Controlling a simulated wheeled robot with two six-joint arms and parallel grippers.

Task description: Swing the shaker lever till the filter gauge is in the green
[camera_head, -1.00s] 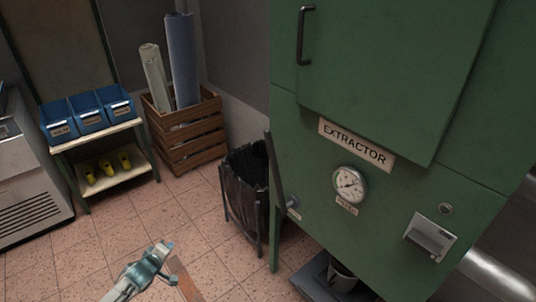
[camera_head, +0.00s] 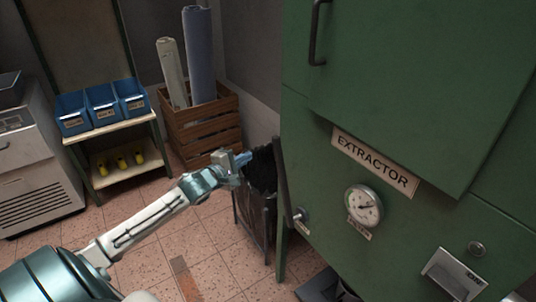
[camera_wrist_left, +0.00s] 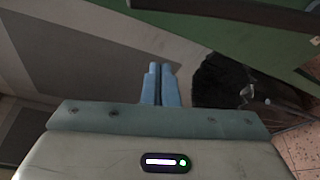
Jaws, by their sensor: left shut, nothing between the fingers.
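The green extractor (camera_head: 420,120) fills the right of the head view. Its round filter gauge (camera_head: 363,206) has a white dial; the needle and any green zone are too small to read surely. The shaker lever (camera_head: 282,175) is a dark, nearly upright bar at the cabinet's left side, with a metal pivot (camera_head: 300,216) near its lower end. In the left wrist view the dark bar at the top (camera_wrist_left: 230,13) looks like this lever. My left gripper (camera_head: 243,158) is shut and empty, left of the lever and apart from it. Its blue fingers (camera_wrist_left: 160,84) lie together. My right gripper is out of view.
A black-lined bin (camera_head: 258,190) stands just below and beyond my left gripper, beside the cabinet. Behind are a wooden crate (camera_head: 205,128) with rolls and a shelf (camera_head: 125,160) with blue bins. The tiled floor at centre is mostly free.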

